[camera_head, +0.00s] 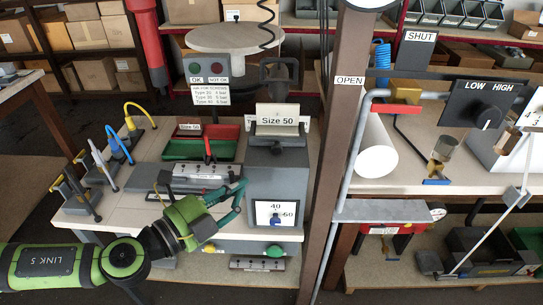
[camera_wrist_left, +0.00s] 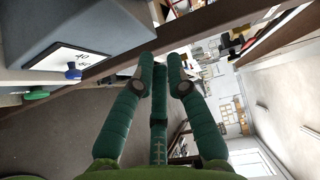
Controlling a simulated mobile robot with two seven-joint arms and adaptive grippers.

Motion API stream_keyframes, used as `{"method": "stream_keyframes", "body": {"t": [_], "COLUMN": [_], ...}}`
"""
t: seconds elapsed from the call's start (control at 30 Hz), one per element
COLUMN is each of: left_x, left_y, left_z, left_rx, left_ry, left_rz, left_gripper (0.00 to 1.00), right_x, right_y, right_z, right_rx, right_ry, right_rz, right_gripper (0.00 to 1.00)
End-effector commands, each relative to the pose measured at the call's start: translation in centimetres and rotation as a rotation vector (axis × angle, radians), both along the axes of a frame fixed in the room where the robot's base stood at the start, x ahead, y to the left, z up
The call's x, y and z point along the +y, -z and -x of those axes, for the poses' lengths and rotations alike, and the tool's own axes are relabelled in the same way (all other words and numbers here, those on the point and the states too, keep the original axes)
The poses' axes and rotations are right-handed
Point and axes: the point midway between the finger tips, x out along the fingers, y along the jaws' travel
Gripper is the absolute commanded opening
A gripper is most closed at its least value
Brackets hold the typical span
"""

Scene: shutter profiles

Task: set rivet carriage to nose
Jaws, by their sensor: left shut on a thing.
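My left gripper (camera_head: 238,190) has dark green fingers and is at the left side of the grey machine (camera_head: 290,175) marked "Size 50". In the left wrist view, the fingertips (camera_wrist_left: 161,65) are a little apart, and what they hold does not show clearly. A silver block with a row of dots (camera_head: 207,169) and a red upright lever (camera_head: 208,148) sits just behind the gripper; it may be the rivet carriage, but I cannot tell. No part is clearly recognisable as the nose. My right gripper is in neither view.
The machine front has a white dial plate (camera_head: 275,212) with a blue knob (camera_wrist_left: 73,71). Yellow (camera_head: 210,247) and green (camera_head: 273,250) buttons are below. Red and green bins (camera_head: 190,150) stand behind. A brown post (camera_head: 332,150) rises at the right. Tools on stands (camera_head: 75,190) occupy the bench's left.

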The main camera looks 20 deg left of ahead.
Motion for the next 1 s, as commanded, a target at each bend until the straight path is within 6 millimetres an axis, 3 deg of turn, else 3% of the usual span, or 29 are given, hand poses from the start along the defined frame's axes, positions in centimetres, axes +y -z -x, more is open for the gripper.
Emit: {"method": "stream_keyframes", "body": {"t": [0.03, 0.17, 0.27, 0.53, 0.57, 0.8, 1.0], "left_x": [-0.1, -0.6, -1.0, -2.1, -2.3, -4.5, -3.4], "left_y": [0.2, 0.2, 0.1, 0.1, -0.4, -0.3, 0.3], "left_z": [-0.4, -1.2, -1.8, -3.8, -4.3, -8.3, -10.9], "left_rx": [-0.007, -0.006, -0.007, -0.006, -0.004, -0.003, -0.001], "left_ry": [-0.001, 0.003, 0.006, 0.009, 0.005, 0.008, 0.004], "left_rz": [0.002, 0.002, 0.003, 0.001, 0.006, 0.003, -0.002], "left_gripper": [0.00, 0.00, 0.00, 0.00, 0.00, 0.00, 0.00], "right_x": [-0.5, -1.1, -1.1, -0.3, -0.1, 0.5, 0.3], "right_y": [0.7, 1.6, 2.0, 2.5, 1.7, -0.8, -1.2], "right_z": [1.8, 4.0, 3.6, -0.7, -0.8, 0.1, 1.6], "right_rx": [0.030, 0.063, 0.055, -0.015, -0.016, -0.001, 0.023], "right_ry": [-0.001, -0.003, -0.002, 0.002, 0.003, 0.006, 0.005], "right_rz": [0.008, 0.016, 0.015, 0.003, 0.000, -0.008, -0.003], "right_gripper": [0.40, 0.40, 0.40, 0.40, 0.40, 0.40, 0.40]}}
